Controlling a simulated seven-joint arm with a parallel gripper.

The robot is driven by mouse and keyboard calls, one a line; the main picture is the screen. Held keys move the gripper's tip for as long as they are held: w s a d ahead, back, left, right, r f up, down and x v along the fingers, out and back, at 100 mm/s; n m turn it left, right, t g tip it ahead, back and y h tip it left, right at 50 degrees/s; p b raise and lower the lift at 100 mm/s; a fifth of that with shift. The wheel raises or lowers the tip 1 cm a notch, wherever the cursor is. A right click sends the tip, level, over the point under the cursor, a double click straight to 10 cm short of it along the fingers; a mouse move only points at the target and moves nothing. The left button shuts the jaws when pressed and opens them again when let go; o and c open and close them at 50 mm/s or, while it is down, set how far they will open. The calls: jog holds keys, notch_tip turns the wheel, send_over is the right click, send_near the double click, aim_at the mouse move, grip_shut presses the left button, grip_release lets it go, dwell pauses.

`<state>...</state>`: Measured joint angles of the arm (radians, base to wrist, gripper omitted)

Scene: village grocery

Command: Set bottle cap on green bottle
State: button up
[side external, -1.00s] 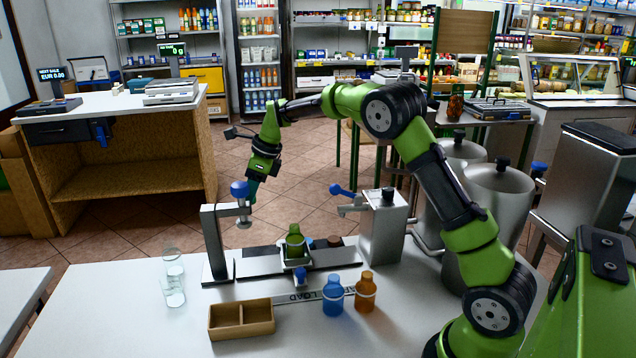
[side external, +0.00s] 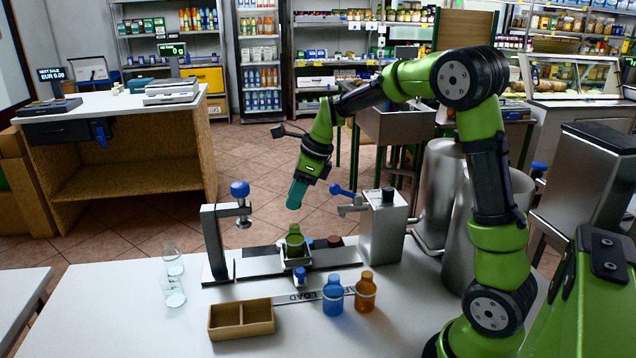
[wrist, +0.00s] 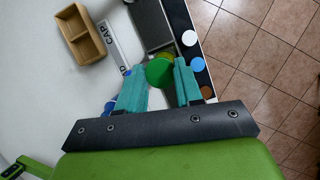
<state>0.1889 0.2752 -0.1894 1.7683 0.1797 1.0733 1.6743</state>
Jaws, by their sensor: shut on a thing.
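The green bottle (side external: 294,242) stands upright in a small holder on the dark rail of the bench fixture. My gripper (side external: 293,205) is above it in the side view, teal fingers pointing down, apart from the bottle. In the wrist view my gripper (wrist: 159,72) is shut on a bright green round piece, which I take to be the bottle cap (wrist: 159,72), between its fingertips. A darker green patch shows just behind it, probably the bottle. In the side view the cap cannot be made out at the fingers.
A press post with blue-knobbed lever (side external: 240,188) stands left of the bottle, and a metal block (side external: 384,228) with another blue lever stands right.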

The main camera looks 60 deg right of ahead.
aim_at(296, 225)
jog(key=shift+f, duration=2.55)
jog(key=shift+f, duration=0.5)
jog(key=shift+s+d+f, duration=0.1)
jog(key=shift+d+f, duration=0.1)
jog(key=shift+f, duration=0.2)
jog(key=o, duration=1.5)
jog(key=shift+d, duration=0.15)
jog(key=shift+c, duration=0.2)
jog(key=shift+a+r, duration=0.15)
jog(key=shift+r, duration=1.7)
jog(key=shift+a+r, duration=0.15)
jog(key=shift+r, duration=1.65)
